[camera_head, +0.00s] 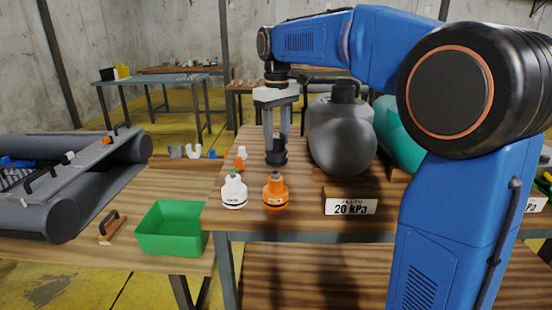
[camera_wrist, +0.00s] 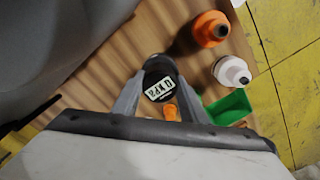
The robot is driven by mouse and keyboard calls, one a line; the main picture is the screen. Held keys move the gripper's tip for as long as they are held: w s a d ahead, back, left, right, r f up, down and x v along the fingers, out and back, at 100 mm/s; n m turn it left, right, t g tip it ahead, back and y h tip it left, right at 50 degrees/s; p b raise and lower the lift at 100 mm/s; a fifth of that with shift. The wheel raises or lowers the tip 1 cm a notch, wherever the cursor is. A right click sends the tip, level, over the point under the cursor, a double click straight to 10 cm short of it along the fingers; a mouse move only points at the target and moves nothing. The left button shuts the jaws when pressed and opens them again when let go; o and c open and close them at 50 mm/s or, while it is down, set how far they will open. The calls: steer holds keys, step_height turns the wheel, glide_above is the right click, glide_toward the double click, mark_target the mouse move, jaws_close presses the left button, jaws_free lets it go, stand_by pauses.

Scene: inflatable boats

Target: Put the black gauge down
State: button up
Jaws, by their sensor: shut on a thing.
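The black gauge (camera_head: 276,157) is a small dark cylinder with a neck, held between the fingers of my gripper (camera_head: 276,140). In the wrist view the gauge (camera_wrist: 158,73) shows a round dark face with a white label, between both fingertips of my gripper (camera_wrist: 161,82). My gripper points down over the wooden table (camera_head: 300,215), left of the grey inflated bag (camera_head: 340,138). The gauge's base is at or just above the tabletop; I cannot tell whether it touches.
A white gauge (camera_head: 234,191) and an orange gauge (camera_head: 275,191) stand in front of it. Smaller orange and white pieces (camera_head: 240,160) are to its left. A "20 kPa" sign block (camera_head: 350,203) is at right front. A green bin (camera_head: 172,229) and grey boat (camera_head: 70,185) are left.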

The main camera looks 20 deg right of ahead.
mark_target(277, 155)
steer(key=shift+f, duration=2.8)
steer(key=shift+f, duration=0.1)
steer(key=o, duration=1.1)
step_height(277, 155, up, 12)
steer(key=shift+r, duration=0.1)
steer(key=shift+s, duration=0.1)
